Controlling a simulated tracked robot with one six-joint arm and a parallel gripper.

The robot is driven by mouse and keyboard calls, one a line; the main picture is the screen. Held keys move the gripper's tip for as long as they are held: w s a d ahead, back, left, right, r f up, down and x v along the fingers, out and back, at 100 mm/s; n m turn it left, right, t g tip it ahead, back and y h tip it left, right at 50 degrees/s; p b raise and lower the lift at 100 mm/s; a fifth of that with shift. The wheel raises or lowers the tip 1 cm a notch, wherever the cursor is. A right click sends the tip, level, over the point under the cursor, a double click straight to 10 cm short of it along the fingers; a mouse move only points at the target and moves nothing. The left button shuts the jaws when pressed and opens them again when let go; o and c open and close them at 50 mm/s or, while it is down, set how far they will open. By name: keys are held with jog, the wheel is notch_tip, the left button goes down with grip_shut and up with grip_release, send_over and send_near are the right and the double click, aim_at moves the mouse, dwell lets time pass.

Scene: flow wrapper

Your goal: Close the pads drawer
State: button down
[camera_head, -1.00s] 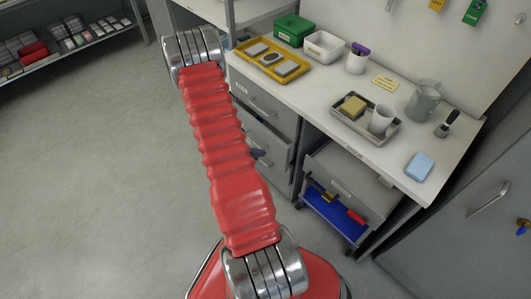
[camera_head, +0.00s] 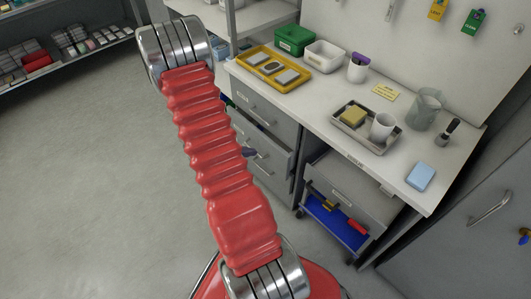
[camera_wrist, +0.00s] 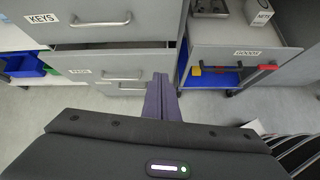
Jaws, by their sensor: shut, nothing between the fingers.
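The pads drawer (camera_wrist: 142,64) is grey with a "PADS" label and a bar handle. It sits below the "KEYS" drawer (camera_wrist: 110,10) and stands partly open, with a dark gap above its front edge. In the head view the pads drawer (camera_head: 268,158) juts out from the cabinet. My gripper (camera_wrist: 161,80) has dark purple fingers pressed together and empty, at the right end of the drawer front. I cannot tell whether they touch it. In the head view my arm hides most of my gripper (camera_head: 249,153) and part of the drawer.
A drawer labelled "WOOD" (camera_wrist: 248,52) stands open to the right, above a blue tray (camera_head: 335,222) on a low cart. The worktop (camera_head: 310,98) holds a yellow tray (camera_head: 262,69), bins and mugs. The floor (camera_head: 90,180) at left is clear.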

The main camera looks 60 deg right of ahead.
jog(key=w+a+r+m+t+y, duration=0.1)
jog(key=w+a+r+m, duration=0.25)
jog(key=a+r, duration=0.5)
jog(key=w+a+r+m+t, duration=0.15)
jog(key=a+r+m, duration=0.35)
jog(key=r, duration=0.7)
jog(key=s+a+r+m+t+y, duration=0.1)
jog(key=a+r, duration=0.4)
jog(key=a, duration=0.5)
jog(key=s+a+r+m+t+y, duration=0.1)
jog(key=a+r+t+y, duration=0.2)
jog(key=a, duration=0.7)
jog(key=s+a+r+m+t+y, duration=0.1)
jog(key=s+a+r+t+y, duration=0.1)
jog(key=a+r+y, duration=0.2)
jog(key=a+r, duration=0.3)
jog(key=a, duration=0.3)
jog(key=shift+r+t, duration=0.15)
jog(key=shift+t, duration=0.2)
jog(key=shift+s, duration=0.1)
